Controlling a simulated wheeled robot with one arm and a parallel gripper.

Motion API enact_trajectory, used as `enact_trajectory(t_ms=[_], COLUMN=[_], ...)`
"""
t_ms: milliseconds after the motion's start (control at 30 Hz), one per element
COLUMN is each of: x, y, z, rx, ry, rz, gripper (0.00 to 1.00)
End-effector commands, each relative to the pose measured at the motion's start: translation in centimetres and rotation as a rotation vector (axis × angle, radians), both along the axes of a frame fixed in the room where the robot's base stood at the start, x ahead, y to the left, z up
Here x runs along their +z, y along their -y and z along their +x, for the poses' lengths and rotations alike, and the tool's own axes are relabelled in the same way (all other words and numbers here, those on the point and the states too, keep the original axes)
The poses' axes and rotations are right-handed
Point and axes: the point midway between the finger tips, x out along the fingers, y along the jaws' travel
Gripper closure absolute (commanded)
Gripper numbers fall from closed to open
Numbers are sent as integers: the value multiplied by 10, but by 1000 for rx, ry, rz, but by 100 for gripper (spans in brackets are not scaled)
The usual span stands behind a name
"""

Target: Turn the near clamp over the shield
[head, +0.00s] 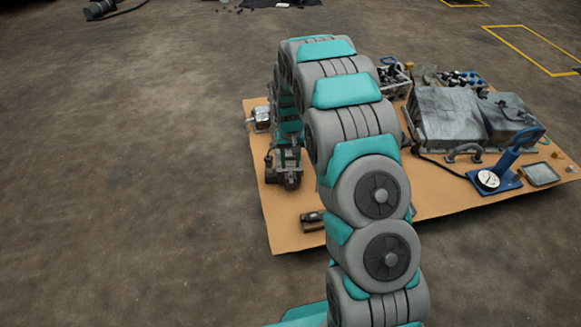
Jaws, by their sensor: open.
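My arm rises through the middle of the head view and bends down at its far end. My gripper (284,170) is the dark end part there, over the left part of the tan sheet. It is open, but its fingertips are small and hard to make out. I see nothing held in it. I cannot pick out the near clamp or the shield for certain; my arm hides part of the sheet. A dull grey metal cover (447,115) lies on the right part of the sheet, well apart from my gripper.
The tan sheet (440,200) lies on brown floor. A small silvery part (261,117) is at its left edge and a small dark block (312,221) near its front. A blue pump with a gauge (508,165) and a tray (542,174) stand at right. Floor at left is clear.

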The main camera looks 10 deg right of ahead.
Motion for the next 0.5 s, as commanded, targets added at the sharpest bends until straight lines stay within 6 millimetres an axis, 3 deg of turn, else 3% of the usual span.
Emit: enact_trajectory(t_ms=[200,500], x=[34,38], y=[0,0], z=[1,0], rx=[0,0], ry=[4,2], rz=[0,0], gripper=[56,56])
